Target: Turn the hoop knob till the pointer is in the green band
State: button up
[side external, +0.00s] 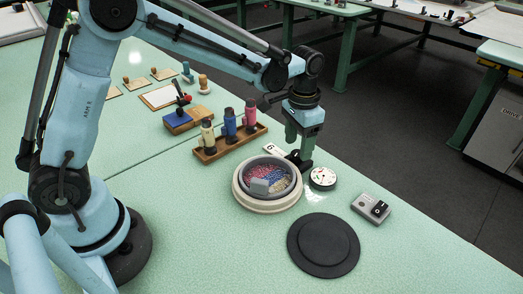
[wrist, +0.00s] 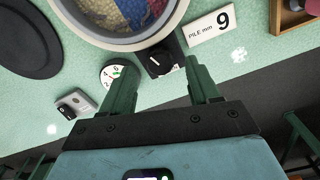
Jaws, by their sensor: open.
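The hoop (side external: 242,197) is a round cream and grey ring on the table around pink, blue and yellow material; its rim shows at the top of the wrist view (wrist: 150,38). The black hoop knob (wrist: 161,60) with a white line sits at its side; in the side view it is a dark shape (side external: 299,162) under my gripper (side external: 298,148). My gripper (wrist: 159,72) points down with its green fingers apart, one on either side of the knob in the wrist view; I cannot tell whether they touch it. The round white dial (side external: 322,178) stands beside the knob, partly behind a finger in the wrist view (wrist: 109,74). Its pointer is too small to read.
A black disc (side external: 323,246) and a grey switch box (side external: 371,208) lie at the front right. A "PILE mm 9" card (wrist: 212,26) lies near the knob. A wooden rack (side external: 230,143) of several coloured bottles stands behind the hoop. Table is clear between disc and box.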

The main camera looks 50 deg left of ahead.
notch_tip(320, 180, up, 10)
jog(key=shift+f, duration=0.25)
dwell(0.3)
jog(key=n+t, duration=0.4)
jog(key=n, duration=0.1)
send_near(296, 155)
jog(key=shift+t+y, duration=0.3)
jog(key=shift+y, duration=0.1)
jog(key=x, duration=0.9)
jog(key=shift+d, duration=0.2)
jog(key=c, duration=1)
jog(key=shift+c, duration=0.2)
